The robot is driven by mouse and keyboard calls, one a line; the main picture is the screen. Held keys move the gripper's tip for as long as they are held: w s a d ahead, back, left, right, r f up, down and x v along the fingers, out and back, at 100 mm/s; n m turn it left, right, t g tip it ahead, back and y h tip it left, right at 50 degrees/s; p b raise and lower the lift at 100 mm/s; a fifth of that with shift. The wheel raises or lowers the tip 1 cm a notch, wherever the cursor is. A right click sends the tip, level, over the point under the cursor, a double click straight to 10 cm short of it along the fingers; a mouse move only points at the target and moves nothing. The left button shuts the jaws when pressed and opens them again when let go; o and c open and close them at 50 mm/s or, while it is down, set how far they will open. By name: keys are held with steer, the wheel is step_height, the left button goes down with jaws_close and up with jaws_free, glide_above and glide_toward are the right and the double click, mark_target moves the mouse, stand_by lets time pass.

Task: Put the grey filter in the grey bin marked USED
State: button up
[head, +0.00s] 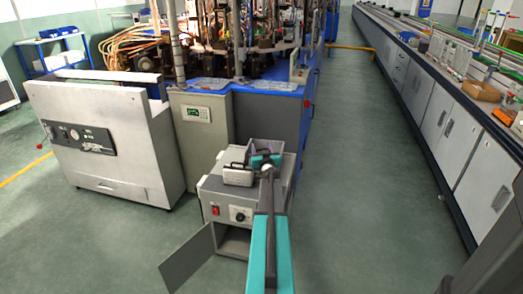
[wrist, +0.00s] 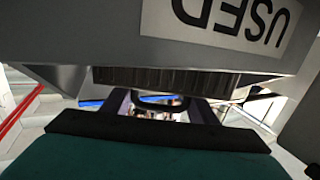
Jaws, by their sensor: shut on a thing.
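The grey bin (wrist: 95,25) fills the top of the wrist view. Its white label (wrist: 235,22) reads USED and appears upside down there. In the head view a grey bin (head: 266,145) stands on the grey cabinet, just behind my gripper (head: 265,160). My gripper (wrist: 160,108) is shut on the dark handle of the grey filter (wrist: 165,78), whose dark pleated side shows below the bin wall. The rest of the filter is hidden, and I cannot tell whether it is inside the bin or in front of it.
A pale filter-like box (head: 238,174) with a black handle stands on the cabinet (head: 225,205), left of my gripper. The cabinet's lower door (head: 187,258) hangs open. A large machine (head: 265,110) stands behind. Clear green floor (head: 350,180) lies right, before a long bench (head: 440,120).

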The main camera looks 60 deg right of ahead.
steer(key=o, duration=1.5)
steer(key=shift+c, duration=0.2)
steer(key=shift+r, duration=0.1)
steer(key=p+v, duration=0.1)
steer(key=v, duration=1.1)
steer(key=shift+s, duration=0.1)
